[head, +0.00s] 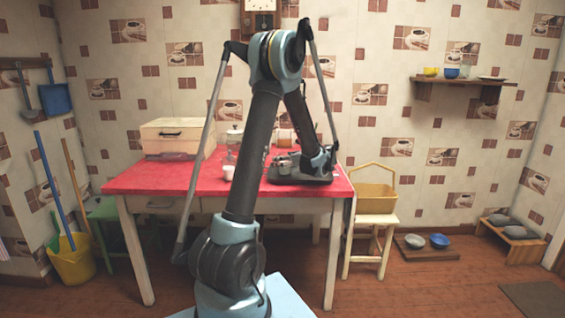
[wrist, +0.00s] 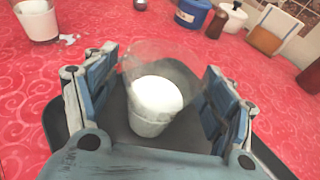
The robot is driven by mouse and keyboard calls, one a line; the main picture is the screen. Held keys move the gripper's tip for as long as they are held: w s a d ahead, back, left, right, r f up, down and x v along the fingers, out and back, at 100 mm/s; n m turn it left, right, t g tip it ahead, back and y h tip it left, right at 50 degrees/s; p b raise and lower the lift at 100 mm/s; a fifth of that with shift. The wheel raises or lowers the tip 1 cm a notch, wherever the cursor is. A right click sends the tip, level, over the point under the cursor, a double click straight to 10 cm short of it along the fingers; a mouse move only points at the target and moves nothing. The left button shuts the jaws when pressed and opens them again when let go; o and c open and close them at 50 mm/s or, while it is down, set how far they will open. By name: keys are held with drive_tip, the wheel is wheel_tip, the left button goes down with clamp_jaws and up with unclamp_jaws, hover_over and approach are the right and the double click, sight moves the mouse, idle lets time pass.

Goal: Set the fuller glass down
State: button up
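My gripper (wrist: 163,60) has its blue-padded fingers on both sides of a clear tapered glass (wrist: 135,62) with white liquid (wrist: 157,92) reaching partway up. The pads look to meet the glass near its rim, so the gripper appears shut on it. A dark tray (wrist: 192,68) lies beneath; I cannot tell whether the glass touches it. Another glass (wrist: 38,20) of white liquid stands on the red cloth at upper left, its rim cut off by the frame. It also shows in the head view (head: 228,173). In the head view, my gripper (head: 284,164) is low over the tray (head: 308,177).
The red-covered table (head: 150,178) has free cloth left of the tray. Behind stand a blue pot (wrist: 192,14), a white lidded pot (wrist: 231,17) and an orange-and-white block-like item (wrist: 272,32). A pale box (head: 178,135) is at the back left. Small spilled-looking white marks (wrist: 68,39) lie near the other glass.

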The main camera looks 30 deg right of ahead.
drive_tip(key=shift+r, duration=0.1)
drive_tip(key=v, duration=1.2)
drive_tip(key=w+a+n+g+y, duration=0.2)
drive_tip(key=a+n+g, duration=0.85)
drive_tip(key=a, duration=2.25)
drive_tip(key=s+a+f+n+h, duration=0.2)
drive_tip(key=s+a+f+n, duration=0.2)
drive_tip(key=s+a+n, duration=0.75)
drive_tip(key=s+a+f+n+h, duration=0.1)
drive_tip(key=s+a+f+n, duration=0.1)
drive_tip(key=s+n, duration=0.3)
drive_tip(key=s+a+f+n+g+h, duration=0.1)
drive_tip(key=s+a+f+n+h, duration=0.1)
drive_tip(key=s+f+n, duration=0.2)
drive_tip(key=shift+s+f+n+h, duration=0.3)
drive_tip(key=shift+s+n, duration=0.6)
drive_tip(key=shift+n, duration=0.3)
